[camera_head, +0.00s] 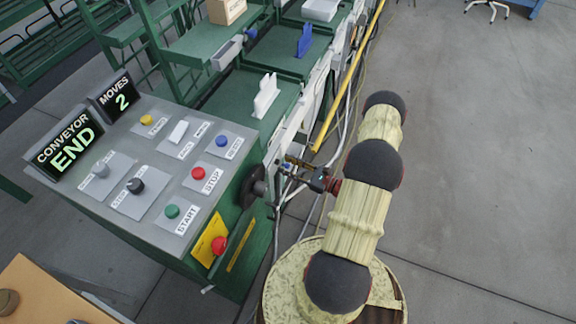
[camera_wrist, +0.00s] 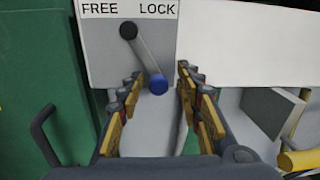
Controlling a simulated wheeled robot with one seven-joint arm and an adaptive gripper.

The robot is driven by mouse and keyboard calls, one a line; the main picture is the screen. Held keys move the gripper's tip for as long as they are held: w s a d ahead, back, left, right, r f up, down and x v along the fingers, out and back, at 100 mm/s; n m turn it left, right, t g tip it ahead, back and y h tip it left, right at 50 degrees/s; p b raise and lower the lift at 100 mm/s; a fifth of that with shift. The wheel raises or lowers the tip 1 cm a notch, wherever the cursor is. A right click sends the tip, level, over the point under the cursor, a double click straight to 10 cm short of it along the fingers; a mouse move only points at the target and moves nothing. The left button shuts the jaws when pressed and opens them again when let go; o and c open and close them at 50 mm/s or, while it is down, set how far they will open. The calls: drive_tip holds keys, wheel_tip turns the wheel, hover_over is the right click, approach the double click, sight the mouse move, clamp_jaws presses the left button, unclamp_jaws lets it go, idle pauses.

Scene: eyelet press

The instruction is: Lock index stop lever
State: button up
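The index stop lever (camera_wrist: 145,55) shows in the wrist view as a grey bar on a pale plate (camera_wrist: 103,62). Its black pivot (camera_wrist: 128,30) is at the upper left and its blue knob (camera_wrist: 158,84) at the lower right. The bar slants down and right, with the knob below the word LOCK (camera_wrist: 157,9); FREE (camera_wrist: 99,9) is printed at the left. My gripper (camera_wrist: 160,74) is open, one finger on each side of the knob, with visible gaps. In the head view my gripper (camera_head: 297,163) is at the conveyor's side, its fingers small and the lever unclear.
The control console (camera_head: 150,195) stands left of my arm, with a black handwheel (camera_head: 254,187) near my gripper. Its displays read CONVEYOR END and MOVES 2. A yellow bar (camera_head: 345,80) and cables run along the conveyor. Floor at the right (camera_head: 480,170) is clear.

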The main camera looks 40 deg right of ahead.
drive_tip(key=v, duration=1.2)
idle(0.3)
